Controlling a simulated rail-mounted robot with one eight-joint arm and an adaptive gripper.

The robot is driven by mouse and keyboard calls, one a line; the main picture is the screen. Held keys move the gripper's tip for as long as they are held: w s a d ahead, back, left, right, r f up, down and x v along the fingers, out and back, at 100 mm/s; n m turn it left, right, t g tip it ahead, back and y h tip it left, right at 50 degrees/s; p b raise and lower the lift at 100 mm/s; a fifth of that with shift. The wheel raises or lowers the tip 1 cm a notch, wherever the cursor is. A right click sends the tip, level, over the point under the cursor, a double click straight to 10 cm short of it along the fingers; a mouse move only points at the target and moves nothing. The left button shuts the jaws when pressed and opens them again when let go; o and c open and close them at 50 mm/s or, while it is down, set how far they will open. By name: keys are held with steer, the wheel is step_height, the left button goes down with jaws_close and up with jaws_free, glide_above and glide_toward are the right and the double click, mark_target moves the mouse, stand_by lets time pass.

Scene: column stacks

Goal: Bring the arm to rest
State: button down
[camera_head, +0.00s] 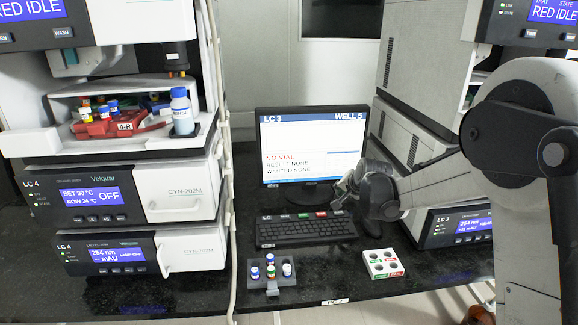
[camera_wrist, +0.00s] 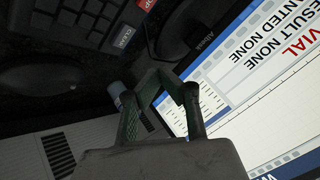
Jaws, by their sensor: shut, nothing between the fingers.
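My arm reaches in from the right in the head view. My gripper (camera_head: 344,190) is in front of the lower right part of the monitor (camera_head: 312,140), above the right end of the keyboard (camera_head: 295,231). In the wrist view my gripper (camera_wrist: 166,78) shows its fingers shut with nothing between them. Behind them are the tilted screen (camera_wrist: 265,100) and the monitor's dark base. The screen reads "LC 3", "WELL 5" and "NO VIAL". I cannot tell how far the fingertips are from the screen.
A dark rack (camera_head: 271,272) with several vials stands at the counter's front. A white block (camera_head: 382,263) with dark wells and red and green labels lies right of it. Instrument stacks flank the monitor; the left one holds a red rack (camera_head: 105,127) and a blue-capped bottle (camera_head: 182,112).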

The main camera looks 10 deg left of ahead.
stand_by(0.3)
steer(key=s+d+r+n+h, duration=0.1)
steer(key=s+d+r, duration=0.65)
steer(key=s, duration=0.35)
steer(key=s+d+r+n+h, duration=0.1)
steer(key=s+d+r, duration=0.65)
steer(key=s, duration=0.25)
steer(key=s+d+f, duration=0.1)
steer(key=s+d, duration=0.2)
steer(key=s, duration=0.5)
steer(key=s+d+f+n+h, duration=0.1)
steer(key=s+d, duration=0.2)
steer(key=s, duration=0.6)
steer(key=s+d+f+g+h, duration=0.1)
steer(key=s+d, duration=0.2)
steer(key=s, duration=0.5)
steer(key=shift+s+f+n, duration=0.25)
steer(key=shift+s+n, duration=0.1)
steer(key=shift+n, duration=0.05)
